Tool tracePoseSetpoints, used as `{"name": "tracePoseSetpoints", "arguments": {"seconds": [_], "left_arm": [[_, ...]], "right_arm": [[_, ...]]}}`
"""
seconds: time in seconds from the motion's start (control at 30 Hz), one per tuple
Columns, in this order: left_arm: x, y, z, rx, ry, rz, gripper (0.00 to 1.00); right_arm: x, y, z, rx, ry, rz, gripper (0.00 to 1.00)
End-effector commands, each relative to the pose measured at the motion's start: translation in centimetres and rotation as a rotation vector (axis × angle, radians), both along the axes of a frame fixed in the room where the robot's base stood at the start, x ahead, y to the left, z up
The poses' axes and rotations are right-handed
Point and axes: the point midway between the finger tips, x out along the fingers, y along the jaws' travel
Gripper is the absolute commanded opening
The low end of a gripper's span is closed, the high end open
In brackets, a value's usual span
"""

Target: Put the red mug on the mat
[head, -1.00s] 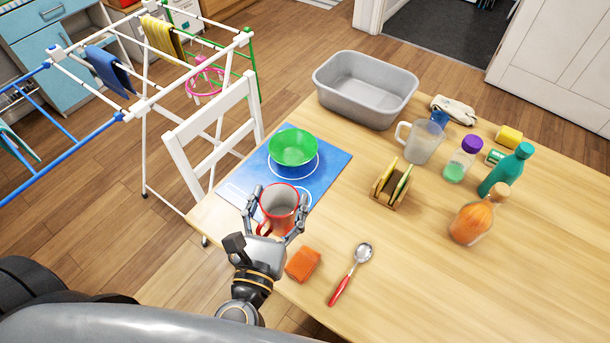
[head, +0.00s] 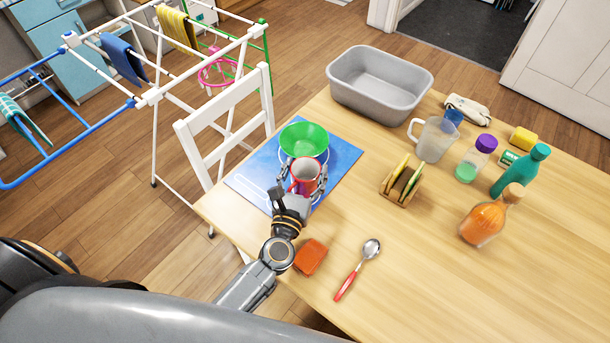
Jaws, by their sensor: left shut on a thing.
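The red mug (head: 305,174) is upright between the fingers of my left gripper (head: 303,182), which is shut on it. The mug has a pale inside. It is over the near part of the blue mat (head: 338,165), just in front of the green bowl (head: 304,139), and overlaps the bowl's near edge in the picture. I cannot tell whether the mug's base touches the mat, because the gripper hides it. The mat lies at the table's left end, with white outlines on it. My right gripper is not in view.
An orange sponge (head: 310,256) and a red-handled spoon (head: 357,270) lie near the front. A wooden rack (head: 401,183), a clear jug (head: 434,139), several bottles and a grey basin (head: 379,86) stand to the right. A white chair (head: 228,122) is against the table's left edge.

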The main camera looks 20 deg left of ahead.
Motion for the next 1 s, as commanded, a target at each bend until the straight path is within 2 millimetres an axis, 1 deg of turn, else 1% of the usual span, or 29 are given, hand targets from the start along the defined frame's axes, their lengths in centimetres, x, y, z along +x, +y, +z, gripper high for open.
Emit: {"name": "tracePoseSetpoints", "arguments": {"seconds": [0.03,0.1,0.37,0.53,0.57,0.6,0.63,0.67,1.0], "left_arm": [[0.03,0.01,-0.95,0.003,-0.001,-0.001,0.27],[0.02,0.06,-1.36,0.001,-0.003,0.0,0.27],[-0.01,0.04,-1.34,0.0,-0.004,0.001,0.27],[-0.03,0.04,-1.88,0.0,-0.004,0.001,0.27],[-0.06,0.04,-1.79,0.0,-0.002,0.0,0.76],[-0.06,0.04,-1.76,0.0,-0.002,0.0,0.84],[-0.06,0.04,-1.76,0.0,-0.001,0.0,0.9],[-0.06,0.04,-1.76,0.0,-0.001,0.0,0.92],[-0.06,0.03,-1.67,0.0,-0.001,0.0,0.92]], "right_arm": [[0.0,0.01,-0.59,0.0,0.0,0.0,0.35],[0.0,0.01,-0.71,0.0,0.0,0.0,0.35],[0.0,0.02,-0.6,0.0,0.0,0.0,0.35],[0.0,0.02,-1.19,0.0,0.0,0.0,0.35],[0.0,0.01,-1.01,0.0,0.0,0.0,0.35],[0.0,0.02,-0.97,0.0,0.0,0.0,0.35],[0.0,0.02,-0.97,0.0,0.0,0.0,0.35],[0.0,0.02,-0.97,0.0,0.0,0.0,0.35],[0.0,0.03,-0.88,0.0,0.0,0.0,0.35]]}}
